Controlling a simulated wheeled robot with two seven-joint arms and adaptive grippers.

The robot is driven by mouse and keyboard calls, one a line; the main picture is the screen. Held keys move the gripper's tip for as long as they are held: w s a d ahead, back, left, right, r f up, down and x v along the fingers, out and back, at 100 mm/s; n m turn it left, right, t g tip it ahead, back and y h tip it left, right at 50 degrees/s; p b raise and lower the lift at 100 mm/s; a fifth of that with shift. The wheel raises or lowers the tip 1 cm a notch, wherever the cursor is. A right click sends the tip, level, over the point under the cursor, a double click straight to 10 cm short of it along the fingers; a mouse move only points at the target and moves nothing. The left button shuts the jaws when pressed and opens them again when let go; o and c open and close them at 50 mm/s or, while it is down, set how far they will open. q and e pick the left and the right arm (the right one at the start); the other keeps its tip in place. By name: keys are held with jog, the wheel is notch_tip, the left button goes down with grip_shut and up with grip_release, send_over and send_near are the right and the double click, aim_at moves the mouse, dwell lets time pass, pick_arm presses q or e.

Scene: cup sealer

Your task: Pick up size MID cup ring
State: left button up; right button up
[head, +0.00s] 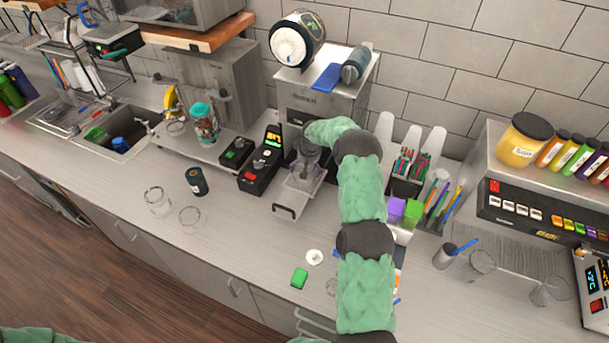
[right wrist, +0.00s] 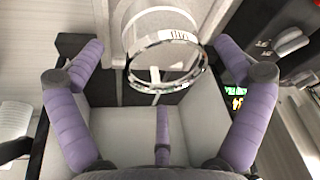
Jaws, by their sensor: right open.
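In the right wrist view, a clear ring (right wrist: 190,69) with a shiny rim and a small label lies just ahead of my gripper, between its fingertips and a little beyond them. The label is too blurred to read for sure. My right gripper (right wrist: 163,58) is open, with purple fingers spread to the left and right of the ring and nothing held. In the head view, my right gripper (head: 303,172) is at the front of the sealer machine (head: 312,101), above its pulled-out tray (head: 288,212). The ring is hard to make out there. My left gripper is not in view.
A black control box (head: 258,172) stands left of the sealer. Purple and green boxes (head: 403,211) and straw holders stand to its right. Clear cups (head: 188,217) and a dark can (head: 196,181) are at the left. The front counter (head: 225,240) there is mostly free.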

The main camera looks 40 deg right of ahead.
jog(key=shift+f, duration=0.45)
jog(key=shift+p+x, duration=0.55)
jog(key=shift+x, duration=1.65)
jog(key=c, duration=1.1)
